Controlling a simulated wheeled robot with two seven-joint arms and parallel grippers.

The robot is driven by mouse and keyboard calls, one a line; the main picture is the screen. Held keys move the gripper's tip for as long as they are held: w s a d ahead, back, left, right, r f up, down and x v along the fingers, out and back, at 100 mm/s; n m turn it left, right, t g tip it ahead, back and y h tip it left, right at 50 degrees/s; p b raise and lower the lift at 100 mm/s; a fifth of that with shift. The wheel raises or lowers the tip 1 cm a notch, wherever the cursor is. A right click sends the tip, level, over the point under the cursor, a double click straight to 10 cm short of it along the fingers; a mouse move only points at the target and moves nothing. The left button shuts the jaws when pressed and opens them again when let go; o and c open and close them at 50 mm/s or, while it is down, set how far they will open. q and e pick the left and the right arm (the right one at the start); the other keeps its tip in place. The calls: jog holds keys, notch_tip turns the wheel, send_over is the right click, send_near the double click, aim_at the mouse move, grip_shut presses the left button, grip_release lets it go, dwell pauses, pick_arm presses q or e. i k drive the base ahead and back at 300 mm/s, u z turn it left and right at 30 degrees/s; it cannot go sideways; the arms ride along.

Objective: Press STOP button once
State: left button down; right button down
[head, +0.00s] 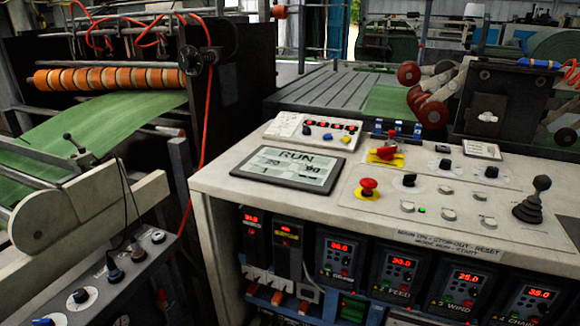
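The control console (235,187) has a pale sloped top. A red mushroom button (369,187) on a yellow base stands near its front middle. To its right are several small round pale buttons (448,214) and a small lit green lamp (421,210). The printed text (447,243) along the front edge includes the word STOP, but I cannot tell which button is the STOP button. A display (289,170) at the left reads RUN. Neither of my grippers is in view.
A red-and-yellow rotary switch (386,152), black knobs (409,180) and a black joystick (534,200) stand up from the panel. Red-digit controllers (400,273) line the front below. A machine with green sheet (110,122) and orange rollers is at the left.

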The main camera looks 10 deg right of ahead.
aim_at(448, 215)
jog(key=z, duration=1.3)
